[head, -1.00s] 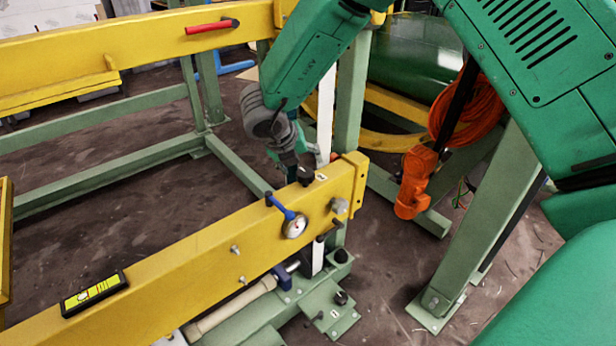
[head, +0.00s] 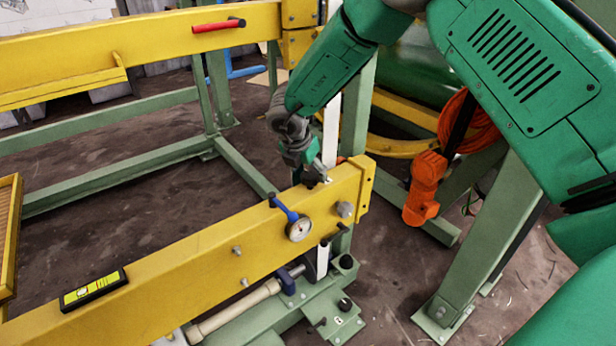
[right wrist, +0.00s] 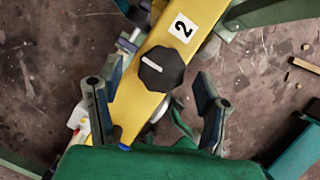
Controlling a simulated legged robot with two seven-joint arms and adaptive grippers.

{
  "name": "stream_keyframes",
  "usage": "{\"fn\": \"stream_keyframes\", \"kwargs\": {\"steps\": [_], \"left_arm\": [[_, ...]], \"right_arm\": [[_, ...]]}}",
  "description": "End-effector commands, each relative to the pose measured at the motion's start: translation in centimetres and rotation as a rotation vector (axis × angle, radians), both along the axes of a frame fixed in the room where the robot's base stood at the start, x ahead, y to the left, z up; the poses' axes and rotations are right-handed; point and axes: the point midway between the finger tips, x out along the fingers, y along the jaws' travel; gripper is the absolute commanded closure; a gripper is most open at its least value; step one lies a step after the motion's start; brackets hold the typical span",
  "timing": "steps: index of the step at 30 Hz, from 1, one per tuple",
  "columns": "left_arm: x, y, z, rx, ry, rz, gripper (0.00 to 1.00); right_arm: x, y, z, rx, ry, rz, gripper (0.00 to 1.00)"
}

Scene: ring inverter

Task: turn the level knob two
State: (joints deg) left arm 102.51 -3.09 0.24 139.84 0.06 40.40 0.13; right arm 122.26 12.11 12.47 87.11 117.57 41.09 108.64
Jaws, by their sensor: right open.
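Level knob two (right wrist: 161,69) is a black, many-sided knob with a white line on its top. It sits on the top face of the yellow beam (head: 200,262), beside a white label with a "2" (right wrist: 183,28). My right gripper (head: 312,178) points down over the knob near the beam's right end. It also shows in the right wrist view (right wrist: 153,86), open, with one finger on each side of the beam and the knob between and slightly ahead of them. Contact with the knob cannot be told. In the head view the gripper mostly hides the knob. My left gripper is out of view.
A blue-handled valve (head: 283,208) and a round gauge (head: 299,229) are on the beam's front, close to my right gripper. A spirit level (head: 94,289) lies on the beam at left. An orange hook block (head: 424,188) hangs at right.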

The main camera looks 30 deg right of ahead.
Motion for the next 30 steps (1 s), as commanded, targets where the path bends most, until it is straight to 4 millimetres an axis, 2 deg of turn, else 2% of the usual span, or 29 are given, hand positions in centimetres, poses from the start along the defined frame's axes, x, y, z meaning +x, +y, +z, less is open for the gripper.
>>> {"fn": "stream_keyframes", "kwargs": {"steps": [1, 6, 15, 19, 20, 30], "left_arm": [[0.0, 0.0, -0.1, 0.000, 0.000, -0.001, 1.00], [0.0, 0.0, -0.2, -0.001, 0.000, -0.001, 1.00], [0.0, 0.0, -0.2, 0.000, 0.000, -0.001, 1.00], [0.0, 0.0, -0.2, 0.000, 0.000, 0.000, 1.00], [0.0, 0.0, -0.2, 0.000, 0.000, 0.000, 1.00], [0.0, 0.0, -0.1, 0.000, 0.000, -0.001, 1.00]], "right_arm": [[0.1, -0.3, -0.7, 0.000, 0.000, -0.001, 0.39], [0.3, -0.4, -1.6, -0.003, 0.000, 0.001, 0.39], [0.4, -0.2, -1.6, -0.007, 0.000, 0.001, 0.39], [0.4, -0.5, -1.7, -0.003, 0.000, 0.001, 0.84], [0.4, -0.5, -1.7, -0.003, -0.001, 0.001, 0.88], [0.6, -0.6, -1.7, -0.003, -0.003, 0.025, 0.88]]}}
